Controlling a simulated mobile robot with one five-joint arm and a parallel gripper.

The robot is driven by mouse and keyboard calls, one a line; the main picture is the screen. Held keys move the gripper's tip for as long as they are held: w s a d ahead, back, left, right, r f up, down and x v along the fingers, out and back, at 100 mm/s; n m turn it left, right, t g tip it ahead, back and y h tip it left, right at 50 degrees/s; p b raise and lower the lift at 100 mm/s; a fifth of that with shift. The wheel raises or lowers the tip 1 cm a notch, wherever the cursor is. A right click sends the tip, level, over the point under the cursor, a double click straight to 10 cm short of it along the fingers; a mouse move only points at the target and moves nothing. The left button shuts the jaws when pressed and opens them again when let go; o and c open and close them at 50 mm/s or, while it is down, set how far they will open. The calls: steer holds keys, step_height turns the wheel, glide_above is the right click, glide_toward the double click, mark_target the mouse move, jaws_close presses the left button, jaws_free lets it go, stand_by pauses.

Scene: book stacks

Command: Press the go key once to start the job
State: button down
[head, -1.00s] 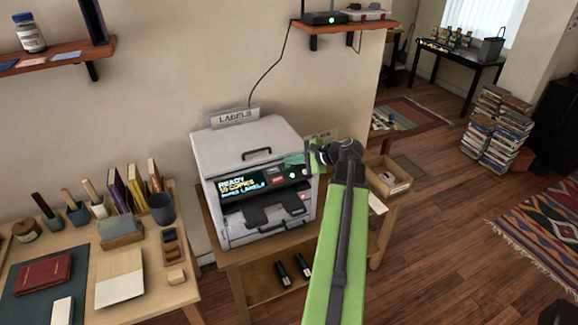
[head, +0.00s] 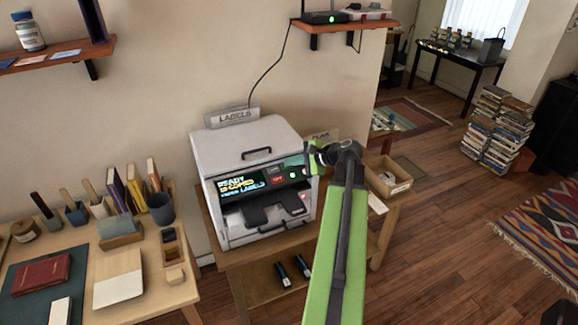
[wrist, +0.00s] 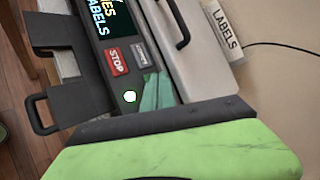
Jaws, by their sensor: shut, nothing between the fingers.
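The grey label printer (head: 246,150) stands on a wooden stand against the wall. Its display (head: 246,184) is lit and reads READY, with copies and labels lines below. In the wrist view, a red STOP key (wrist: 117,62) and a grey key (wrist: 140,53) sit beside the display. A round bright light with a green edge, apparently the go key (wrist: 129,97), glows close to them; it also shows in the head view (head: 294,173). My gripper (head: 296,160) is shut and empty at the panel's right end. Its teal tip (wrist: 157,92) is beside the light; contact cannot be told.
A desk (head: 185,295) with books and pots stands left of the printer. An open box (head: 388,176) sits to the right of my arm. Shelves hang on the wall above. Open floor (head: 440,240) lies to the right.

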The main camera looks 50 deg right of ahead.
steer(key=shift+f, duration=0.15)
steer(key=shift+s+r+p, duration=0.15)
steer(key=shift+r+p, duration=0.4)
steer(key=shift+r, duration=0.1)
step_height(320, 180, up, 6)
steer(key=s+p, duration=0.1)
steer(key=p, duration=0.4)
steer(key=shift+s+a+f+p, duration=0.15)
steer(key=shift+s+a+p, duration=0.2)
steer(key=shift+a, duration=0.1)
